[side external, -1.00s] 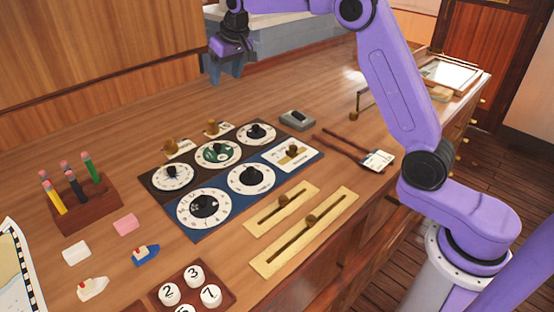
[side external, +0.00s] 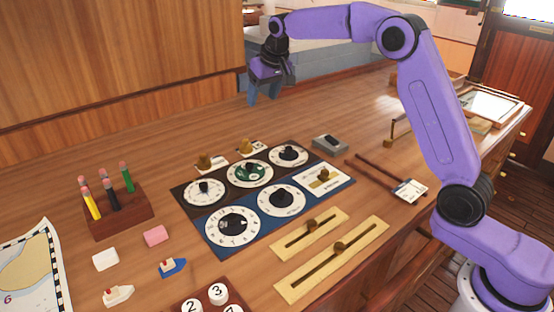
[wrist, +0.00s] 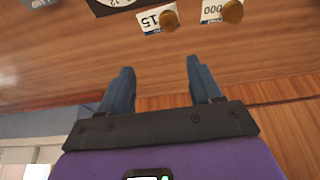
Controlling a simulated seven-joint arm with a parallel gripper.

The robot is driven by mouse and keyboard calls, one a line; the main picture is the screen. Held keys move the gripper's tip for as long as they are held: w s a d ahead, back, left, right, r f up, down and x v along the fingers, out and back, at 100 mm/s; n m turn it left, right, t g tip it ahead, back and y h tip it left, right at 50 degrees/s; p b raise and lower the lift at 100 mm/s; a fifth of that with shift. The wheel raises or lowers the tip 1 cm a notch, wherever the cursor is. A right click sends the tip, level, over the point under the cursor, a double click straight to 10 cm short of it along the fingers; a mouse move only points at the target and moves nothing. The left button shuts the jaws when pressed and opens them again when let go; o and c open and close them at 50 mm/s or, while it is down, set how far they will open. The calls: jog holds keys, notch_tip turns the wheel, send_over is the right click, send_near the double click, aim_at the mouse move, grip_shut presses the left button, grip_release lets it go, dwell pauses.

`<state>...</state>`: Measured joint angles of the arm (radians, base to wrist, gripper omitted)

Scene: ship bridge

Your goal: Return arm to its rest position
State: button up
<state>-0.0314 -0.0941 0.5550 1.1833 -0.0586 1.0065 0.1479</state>
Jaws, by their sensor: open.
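My gripper (side external: 264,92) is at the back of the wooden desk in the side external view, pointing down, above the desktop near the wall panel. In the wrist view its two blue fingers (wrist: 156,78) are apart with nothing between them. My arm reaches from its base at the right, up and across to the left. The gap between the fingertips and the desk is hard to judge.
A dial panel (side external: 243,225) lies mid-desk, with two brass knobs (side external: 204,162) behind it and slider plates (side external: 333,258) in front. A pencil block (side external: 121,216), erasers (side external: 156,236) and toy boats (side external: 172,267) are at left. The desk around the gripper is clear.

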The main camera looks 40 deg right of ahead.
jog(key=s+a+f+n+g+y, duration=0.1)
jog(key=s+a+n, duration=0.25)
jog(key=s, duration=0.75)
jog(key=s+a+f+n+g, duration=0.1)
jog(key=s+a+n, duration=0.3)
jog(key=s, duration=0.8)
jog(key=s+d+f+n, duration=0.1)
jog(key=s+d+f, duration=0.1)
jog(key=s, duration=0.6)
jog(key=s+d+f+n+g, duration=0.1)
jog(key=s+d+f+n, duration=0.1)
jog(key=s, duration=0.7)
jog(key=s+d+f+n+g, duration=0.1)
jog(key=s+d, duration=0.3)
jog(key=s, duration=0.5)
jog(key=shift+f+n+h, duration=0.3)
jog(key=shift+f+n, duration=0.25)
jog(key=shift+f, duration=0.05)
jog(key=shift+d, duration=0.1)
